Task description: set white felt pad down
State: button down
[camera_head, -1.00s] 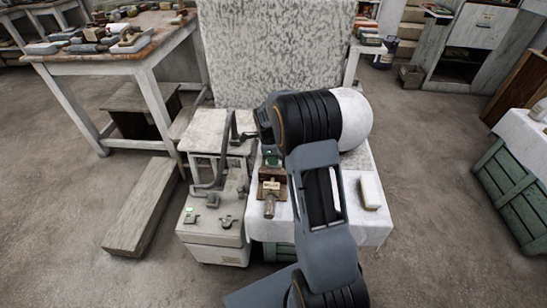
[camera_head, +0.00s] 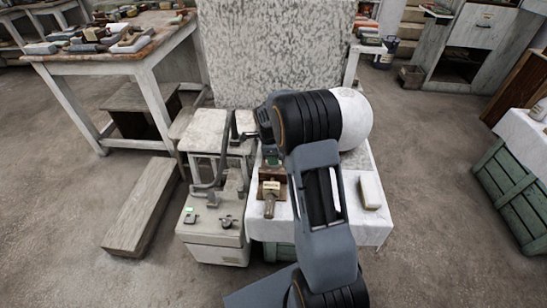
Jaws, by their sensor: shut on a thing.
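My gripper (camera_head: 237,132) is at the left end of my arm, over the right part of a small pale stand (camera_head: 206,128). It is small and dark in this view. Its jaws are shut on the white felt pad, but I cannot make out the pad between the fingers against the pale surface. I cannot tell whether the pad touches the stand.
A white-covered table (camera_head: 375,225) holds a white block (camera_head: 370,190) and a wooden tool (camera_head: 270,190). A low pale cabinet (camera_head: 213,235) stands before the stand. A wooden beam (camera_head: 140,205) lies left. A cluttered workbench (camera_head: 150,58) and speckled panel (camera_head: 275,50) are behind.

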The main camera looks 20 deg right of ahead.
jog(key=shift+f+b, duration=0.4)
jog(key=shift+f, duration=0.2)
jog(key=c, duration=0.9)
grip_release()
jog(key=shift+r, duration=0.1)
jog(key=shift+w+r+p, duration=0.1)
jog(key=shift+r+p, duration=0.35)
jog(key=shift+r, duration=0.1)
jog(key=shift+r+p, duration=0.95)
jog(key=shift+r, duration=0.45)
